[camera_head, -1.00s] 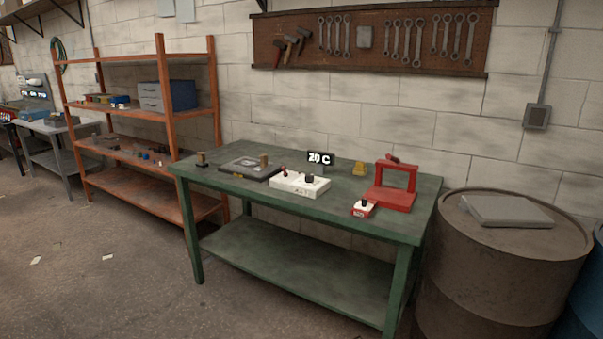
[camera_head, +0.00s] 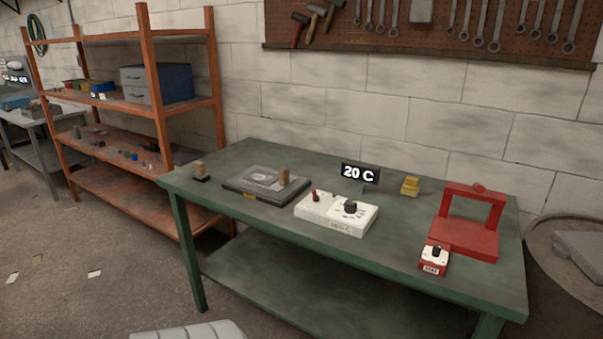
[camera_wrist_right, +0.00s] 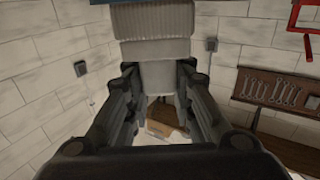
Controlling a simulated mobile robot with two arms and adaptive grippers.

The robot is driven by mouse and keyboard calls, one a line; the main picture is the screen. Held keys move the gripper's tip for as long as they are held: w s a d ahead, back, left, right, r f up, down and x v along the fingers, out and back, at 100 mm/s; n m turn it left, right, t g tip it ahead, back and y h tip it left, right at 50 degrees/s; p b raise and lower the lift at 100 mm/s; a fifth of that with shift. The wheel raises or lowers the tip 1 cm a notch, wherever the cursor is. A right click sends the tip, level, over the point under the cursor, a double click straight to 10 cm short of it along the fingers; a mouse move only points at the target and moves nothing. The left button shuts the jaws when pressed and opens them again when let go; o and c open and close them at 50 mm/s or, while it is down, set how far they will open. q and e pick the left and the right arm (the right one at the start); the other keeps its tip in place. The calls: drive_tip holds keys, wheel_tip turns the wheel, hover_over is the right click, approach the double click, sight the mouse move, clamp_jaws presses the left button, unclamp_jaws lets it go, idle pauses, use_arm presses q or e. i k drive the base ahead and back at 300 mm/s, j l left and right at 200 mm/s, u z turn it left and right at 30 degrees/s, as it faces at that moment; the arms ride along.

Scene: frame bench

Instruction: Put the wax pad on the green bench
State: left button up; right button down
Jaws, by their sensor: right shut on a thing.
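The green bench (camera_head: 395,240) stands ahead of me, with several items on its top and a lower shelf beneath. In the right wrist view my right gripper (camera_wrist_right: 158,78) is shut on a pale grey ribbed pad (camera_wrist_right: 154,50), which looks like the wax pad. The pad extends beyond the fingertips, and the fingers cover part of its sides. A pale ribbed top edge, likely the same pad (camera_head: 188,331), shows at the bottom of the head view, in front of the bench and apart from it. My left gripper is not in view.
On the bench are a dark plate (camera_head: 240,190), a white control box (camera_head: 325,220), a 20 C sign (camera_head: 360,175), a yellow block (camera_head: 410,186), a red frame (camera_head: 465,240) and a red switch box (camera_head: 433,262).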

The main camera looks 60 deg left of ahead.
sight(393, 246)
drive_tip(key=j, duration=0.45)
drive_tip(key=i+j+u, duration=0.1)
drive_tip(key=j, duration=0.35)
drive_tip(key=i+j, duration=0.1)
drive_tip(key=j, duration=0.3)
drive_tip(key=i+j+u, duration=0.1)
drive_tip(key=j, duration=0.35)
drive_tip(key=i+j, duration=0.1)
drive_tip(key=j, duration=0.35)
drive_tip(key=i+j+u, duration=0.1)
drive_tip(key=j, duration=0.3)
drive_tip(key=i+j, duration=0.1)
drive_tip(key=j, duration=0.35)
drive_tip(key=u, duration=0.05)
